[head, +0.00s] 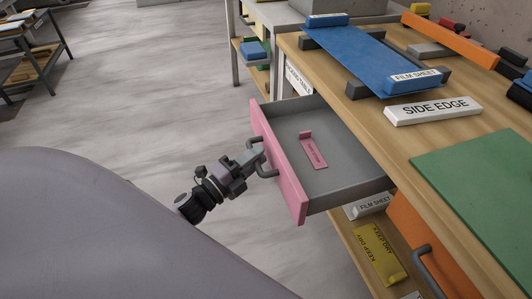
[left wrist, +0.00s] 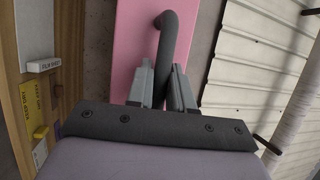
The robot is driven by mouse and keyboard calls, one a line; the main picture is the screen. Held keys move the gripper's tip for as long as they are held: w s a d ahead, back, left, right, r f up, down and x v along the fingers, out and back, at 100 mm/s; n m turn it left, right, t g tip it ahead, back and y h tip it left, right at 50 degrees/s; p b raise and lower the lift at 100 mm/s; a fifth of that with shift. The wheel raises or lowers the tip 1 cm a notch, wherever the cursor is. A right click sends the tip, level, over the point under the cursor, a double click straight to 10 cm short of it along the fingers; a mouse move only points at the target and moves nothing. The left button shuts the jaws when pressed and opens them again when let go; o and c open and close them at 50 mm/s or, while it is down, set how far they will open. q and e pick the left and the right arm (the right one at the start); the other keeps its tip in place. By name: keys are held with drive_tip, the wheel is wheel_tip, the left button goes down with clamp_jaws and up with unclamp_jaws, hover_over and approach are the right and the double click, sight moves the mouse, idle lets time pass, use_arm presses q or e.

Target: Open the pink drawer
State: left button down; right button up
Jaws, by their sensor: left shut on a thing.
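The pink drawer (head: 277,160) stands pulled out from under the wooden table, and its grey inside shows. A small pink labelled piece (head: 314,152) lies on the drawer's floor. My left gripper (head: 258,160) is at the dark bar handle (head: 264,175) on the pink front, shut on it. In the left wrist view the two fingers (left wrist: 163,88) lie on either side of the handle (left wrist: 178,35), with the pink front (left wrist: 132,40) behind. My right gripper is in neither view.
An orange drawer (head: 408,226) and a yellow labelled piece (head: 378,254) are below. Grey floor (head: 150,90) is clear at left.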

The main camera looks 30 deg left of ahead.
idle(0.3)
use_arm(q)
drive_tip(key=c, duration=1.1)
unclamp_jaws()
drive_tip(key=shift+s, duration=0.1)
drive_tip(key=v, duration=0.7)
drive_tip(key=shift+s+a, duration=0.1)
